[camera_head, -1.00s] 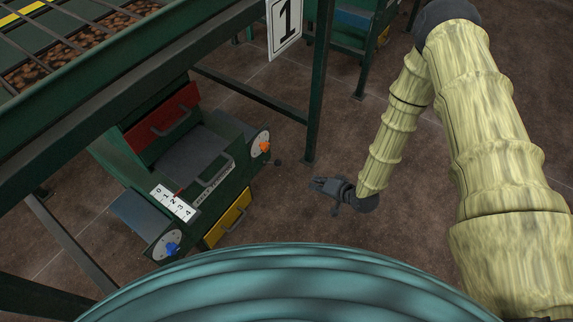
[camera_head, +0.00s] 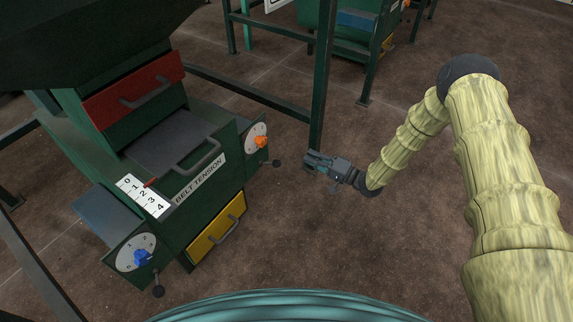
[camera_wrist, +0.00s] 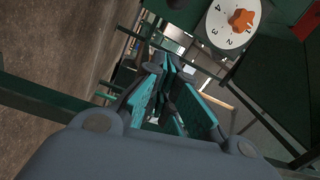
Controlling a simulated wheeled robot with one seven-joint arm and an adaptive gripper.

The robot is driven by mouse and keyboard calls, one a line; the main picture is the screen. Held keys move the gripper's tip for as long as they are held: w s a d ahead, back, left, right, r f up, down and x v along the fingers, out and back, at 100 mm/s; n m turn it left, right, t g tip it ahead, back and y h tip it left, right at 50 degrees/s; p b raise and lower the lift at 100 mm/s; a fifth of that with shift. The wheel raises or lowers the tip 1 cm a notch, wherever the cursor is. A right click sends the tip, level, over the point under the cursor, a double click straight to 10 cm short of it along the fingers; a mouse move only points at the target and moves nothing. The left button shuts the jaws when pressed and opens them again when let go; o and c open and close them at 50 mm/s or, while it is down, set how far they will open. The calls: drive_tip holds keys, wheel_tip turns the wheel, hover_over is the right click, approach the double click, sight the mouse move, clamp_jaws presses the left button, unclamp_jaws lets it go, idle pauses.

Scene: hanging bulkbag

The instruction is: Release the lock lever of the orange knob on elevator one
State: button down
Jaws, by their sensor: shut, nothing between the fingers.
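The orange knob (camera_head: 261,141) sits on a white numbered dial (camera_head: 252,133) on the right side of the green machine. It also shows at the top of the wrist view (camera_wrist: 240,19). A lock lever with a dark ball end (camera_head: 276,163) sticks out just below the orange knob. In the wrist view a dark round shape (camera_wrist: 177,4) at the top edge, left of the dial, may be that ball. My gripper (camera_head: 310,160) is shut and empty, to the right of the lever and apart from it, pointing left toward the machine.
A blue knob (camera_head: 142,257) with its own ball-ended lever (camera_head: 158,291) is at the lower left. A red drawer (camera_head: 135,90), a yellow drawer (camera_head: 216,229) and a belt tension scale (camera_head: 143,195) are on the machine. A green post (camera_head: 322,75) stands behind my gripper. Brown floor is clear below.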

drive_tip(key=shift+w+d+f+y, duration=0.15)
drive_tip(key=shift+w+y, duration=0.1)
drive_tip(key=shift+y, duration=0.15)
drive_tip(key=w+a+b, duration=0.1)
drive_tip(key=a+b, duration=0.6)
drive_tip(key=a, duration=0.2)
drive_tip(key=shift+w+a, duration=0.15)
drive_tip(key=shift+a, duration=0.05)
idle(0.4)
drive_tip(key=shift+a, duration=0.1)
idle(0.3)
